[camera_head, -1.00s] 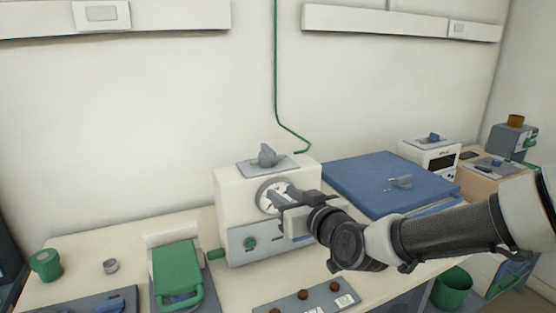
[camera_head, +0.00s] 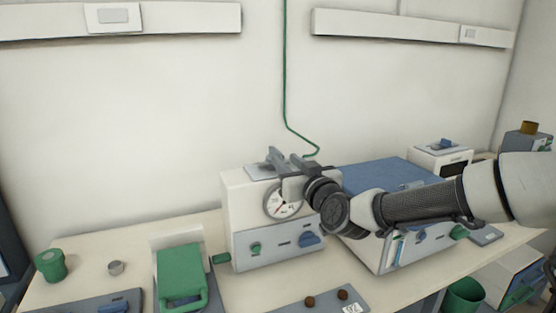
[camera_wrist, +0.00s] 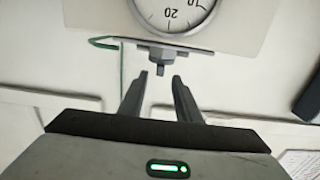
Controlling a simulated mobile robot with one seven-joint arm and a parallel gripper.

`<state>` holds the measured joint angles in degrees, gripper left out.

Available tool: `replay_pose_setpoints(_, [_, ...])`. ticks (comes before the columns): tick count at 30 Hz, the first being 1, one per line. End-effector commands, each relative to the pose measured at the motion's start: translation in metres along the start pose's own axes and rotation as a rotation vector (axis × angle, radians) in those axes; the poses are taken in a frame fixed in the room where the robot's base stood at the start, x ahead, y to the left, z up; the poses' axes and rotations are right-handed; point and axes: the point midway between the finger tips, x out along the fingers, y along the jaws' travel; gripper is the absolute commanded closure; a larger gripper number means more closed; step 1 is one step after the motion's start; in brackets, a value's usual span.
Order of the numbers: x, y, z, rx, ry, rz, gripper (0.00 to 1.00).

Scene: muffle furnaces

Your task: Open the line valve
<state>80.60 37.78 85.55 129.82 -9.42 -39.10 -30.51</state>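The grey handle on the flat plate atop the white gauge unit (camera_head: 232,205) seems to be the line valve. My gripper (camera_head: 284,156) is above the top of the unit, coming from the right. In the wrist view my gripper (camera_wrist: 160,76) has its fingers apart with nothing between them. I cannot tell whether a finger touches the handle.
A round dial gauge (camera_head: 283,201) faces forward under my gripper. A thin green pipe (camera_head: 286,90) runs down the wall behind. A blue-topped box (camera_head: 385,172) stands close on the right, under my arm. A green-lidded item (camera_head: 181,272) lies at left.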

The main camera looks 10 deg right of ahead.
Motion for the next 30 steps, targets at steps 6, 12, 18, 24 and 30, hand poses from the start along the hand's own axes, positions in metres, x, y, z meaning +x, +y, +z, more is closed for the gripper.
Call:
replay_pose_setpoints(6, [0.042, -0.002, 0.001, 0.002, 0.001, -0.003, 0.7])
replay_pose_setpoints(12, [0.062, 0.0, 0.0, 0.0, -0.001, -0.001, 0.7])
replay_pose_setpoints(18, [0.066, 0.0, 0.0, 0.0, -0.001, -0.001, 0.7])
replay_pose_setpoints(24, [0.065, 0.0, 0.0, 0.0, -0.001, -0.001, 0.78])
replay_pose_setpoints(30, [0.065, 0.0, 0.0, -0.001, -0.001, -0.001, 1.0])
